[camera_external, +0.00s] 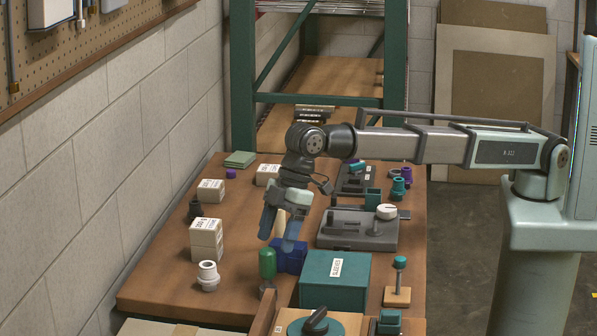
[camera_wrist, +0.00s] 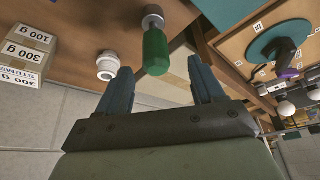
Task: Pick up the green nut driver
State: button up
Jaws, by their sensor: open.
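The green nut driver (camera_external: 267,263) stands upright near the front of the workbench, green handle on top and a grey metal part below. In the wrist view the green nut driver (camera_wrist: 155,52) shows just beyond and between the fingertips, not touched by them. My gripper (camera_external: 278,233) is open and empty, pointing down above the bench, a little higher than the handle and behind it. In the wrist view my gripper (camera_wrist: 163,80) shows both blue fingers spread apart.
A blue block (camera_external: 290,258) sits right of the nut driver, close to my fingers. A teal box (camera_external: 335,283) stands further right. A white fitting (camera_external: 208,275) and stacked white boxes (camera_external: 206,239) are to the left. A wooden edge (camera_external: 262,313) rises in front.

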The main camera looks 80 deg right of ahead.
aim_at(262, 275)
jog(key=shift+w+x, duration=0.15)
jog(key=shift+x, duration=1.65)
jog(key=shift+w+x, duration=0.2)
jog(key=shift+x, duration=1.6)
jog(key=shift+r, duration=0.1)
jog(key=shift+c, duration=0.2)
jog(key=c, duration=1.1)
